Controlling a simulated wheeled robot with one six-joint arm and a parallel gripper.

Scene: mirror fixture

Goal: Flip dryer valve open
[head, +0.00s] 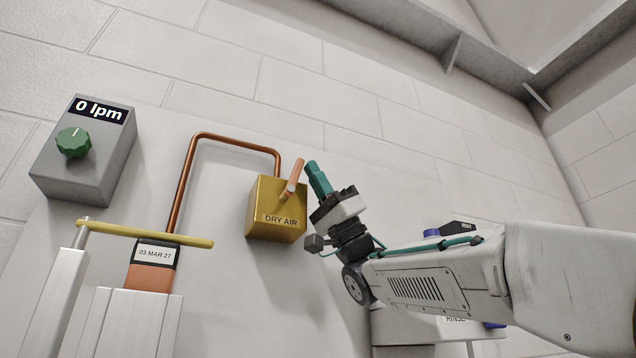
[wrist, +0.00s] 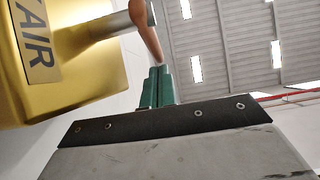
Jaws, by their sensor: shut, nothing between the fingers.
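The dryer valve is a brass box (head: 275,222) labelled "DRY AIR" on the wall panel, with a copper-coloured lever (head: 293,178) on its front. The lever slants up and to the right in the head view. My gripper (head: 314,168) is shut and empty, with its green fingers just right of the lever. In the wrist view the brass box (wrist: 60,55) fills the upper left, and the lever (wrist: 145,28) reaches down close to the green fingertips (wrist: 158,72). I cannot tell whether fingers and lever touch.
A copper pipe (head: 187,165) runs from the brass box to a cartridge dated "03 MAR 27" (head: 155,255). A yellow bar (head: 145,234) crosses in front of it. A grey box (head: 85,150) with a green knob (head: 73,142) reads "0 lpm". A "RINSE" unit (head: 420,325) sits below my arm.

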